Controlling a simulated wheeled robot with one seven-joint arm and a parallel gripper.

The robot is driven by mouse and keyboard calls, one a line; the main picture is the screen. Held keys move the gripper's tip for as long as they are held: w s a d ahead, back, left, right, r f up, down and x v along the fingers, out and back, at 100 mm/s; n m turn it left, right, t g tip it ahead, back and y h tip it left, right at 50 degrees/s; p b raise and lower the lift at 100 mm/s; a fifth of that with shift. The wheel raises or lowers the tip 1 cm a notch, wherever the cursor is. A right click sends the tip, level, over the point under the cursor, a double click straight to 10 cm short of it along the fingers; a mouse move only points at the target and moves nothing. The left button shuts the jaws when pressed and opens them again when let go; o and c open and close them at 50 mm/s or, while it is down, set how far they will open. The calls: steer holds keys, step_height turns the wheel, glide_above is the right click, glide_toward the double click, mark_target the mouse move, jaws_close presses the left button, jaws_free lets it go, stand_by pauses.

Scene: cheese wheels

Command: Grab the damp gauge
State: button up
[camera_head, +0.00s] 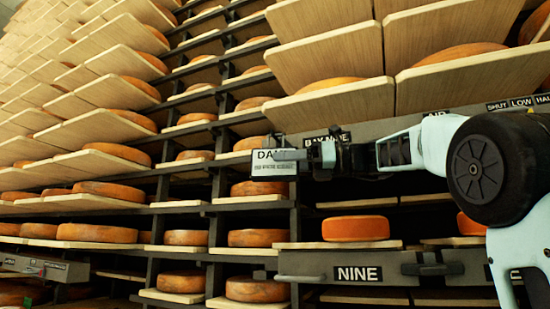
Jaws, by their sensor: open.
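The damp gauge (265,169) is a small pale box with dark lettering that begins "DA", with a smaller printed line below. It stands near the middle of the head view, at the left end of a grey rail. My gripper (288,155) is open and comes in from the right. Its dark fingers overlap the gauge's right part in the picture and hide some of the lettering. I cannot tell whether the fingers touch the gauge or are only in front of it.
A grey rail (375,129) with a "BAY NINE" label runs behind my arm. Below, a drawer front (315,265) marked "NINE" sits under an orange cheese wheel (355,228). Wooden boards (328,60) with cheeses jut out above. Dark racks full of cheeses fill the left.

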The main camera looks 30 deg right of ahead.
steer(key=shift+p+x, duration=0.3)
steer(key=shift+x, duration=0.9)
jaws_close()
